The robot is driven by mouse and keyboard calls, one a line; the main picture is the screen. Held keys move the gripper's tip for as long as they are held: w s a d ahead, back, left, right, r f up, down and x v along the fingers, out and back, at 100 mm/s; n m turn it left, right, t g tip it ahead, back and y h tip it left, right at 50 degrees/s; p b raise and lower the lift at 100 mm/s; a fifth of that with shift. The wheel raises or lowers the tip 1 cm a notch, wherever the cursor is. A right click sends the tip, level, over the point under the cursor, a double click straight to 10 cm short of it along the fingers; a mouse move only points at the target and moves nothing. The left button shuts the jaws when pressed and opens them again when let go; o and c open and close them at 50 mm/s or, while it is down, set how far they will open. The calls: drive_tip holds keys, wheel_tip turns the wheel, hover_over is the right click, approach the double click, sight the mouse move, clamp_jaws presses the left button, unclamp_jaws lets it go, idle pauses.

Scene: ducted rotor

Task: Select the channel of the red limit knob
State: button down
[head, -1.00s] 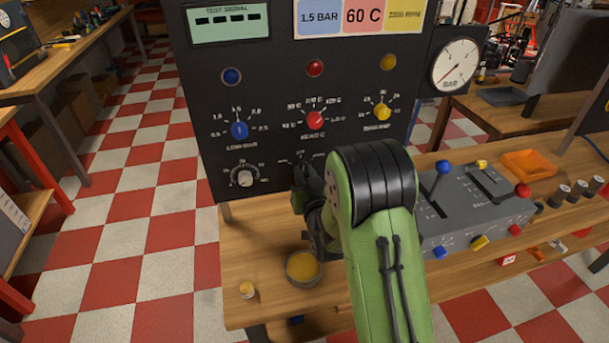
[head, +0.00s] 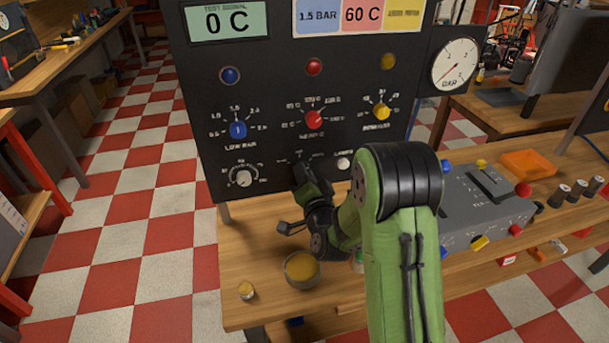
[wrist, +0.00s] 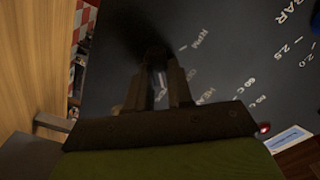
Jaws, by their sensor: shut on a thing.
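The red limit knob (head: 314,119) sits in the middle of the dark panel (head: 265,100), in the head view, with a ring of C marks. The test signal display (head: 227,22) at the panel's top left reads 0 C. My gripper (head: 303,166) is at the panel's lower middle, below the red knob and apart from it. It is shut on a small selector knob, which my fingers hide almost wholly; a few of its scale marks show above. In the wrist view my fingers (wrist: 158,72) point at the panel, close together, with dark shadow at their tips.
A blue knob (head: 238,130) and a yellow knob (head: 381,111) flank the red one. A white-pointer dial (head: 244,178) and a white button (head: 344,163) flank my gripper. A bowl (head: 302,269) stands on the bench below; a grey control box (head: 485,205) is at right.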

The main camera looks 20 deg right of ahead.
drive_tip(key=shift+m, duration=0.9)
drive_tip(key=c, duration=1)
unclamp_jaws()
